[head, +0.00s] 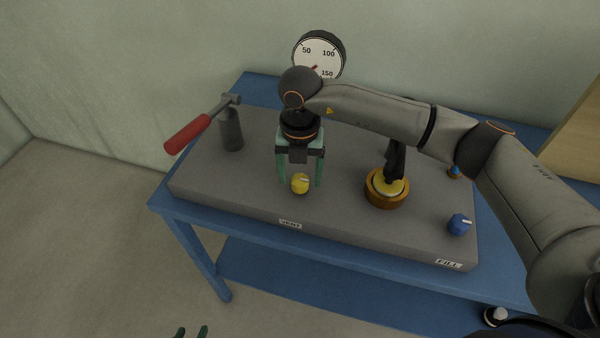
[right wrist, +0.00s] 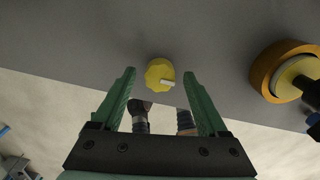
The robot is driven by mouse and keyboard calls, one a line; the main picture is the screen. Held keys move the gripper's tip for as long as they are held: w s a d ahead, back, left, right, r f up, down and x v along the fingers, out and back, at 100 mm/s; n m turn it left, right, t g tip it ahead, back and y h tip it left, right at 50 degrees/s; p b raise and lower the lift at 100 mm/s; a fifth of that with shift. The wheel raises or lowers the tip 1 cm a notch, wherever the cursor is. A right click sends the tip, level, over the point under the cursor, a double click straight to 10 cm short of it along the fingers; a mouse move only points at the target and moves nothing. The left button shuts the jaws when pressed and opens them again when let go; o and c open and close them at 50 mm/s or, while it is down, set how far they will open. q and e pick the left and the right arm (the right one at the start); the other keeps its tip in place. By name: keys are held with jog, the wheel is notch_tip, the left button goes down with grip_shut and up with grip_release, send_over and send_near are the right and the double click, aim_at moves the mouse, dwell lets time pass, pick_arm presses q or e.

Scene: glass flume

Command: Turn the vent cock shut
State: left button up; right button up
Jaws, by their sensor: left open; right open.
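The vent cock is a yellow ribbed knob (head: 299,186) on the grey slab, behind the VENT label (head: 290,224). It also shows in the right wrist view (right wrist: 157,72). A white pointer bar on it points to the right in both views. My right gripper (head: 301,184) is open above the slab, its green fingers on either side of the knob with gaps. In the right wrist view, the knob lies between the fingertips (right wrist: 159,73), and no contact shows. Only the fingertips of my left gripper (head: 191,332) show, apart and empty, at the bottom edge of the head view.
The grey slab (head: 240,207) lies on a blue table (head: 186,222). A red-handled pump lever (head: 188,133) is at left, a pressure gauge (head: 318,57) at the back. Right of the vent stand an orange-and-yellow round fitting (head: 384,199) and a blue knob (head: 459,225) near the FILL label.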

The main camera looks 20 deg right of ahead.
aim_at(300, 179)
notch_tip(300, 179, up, 12)
jog(key=b, duration=0.1)
jog(key=shift+r, duration=0.25)
dwell(0.5)
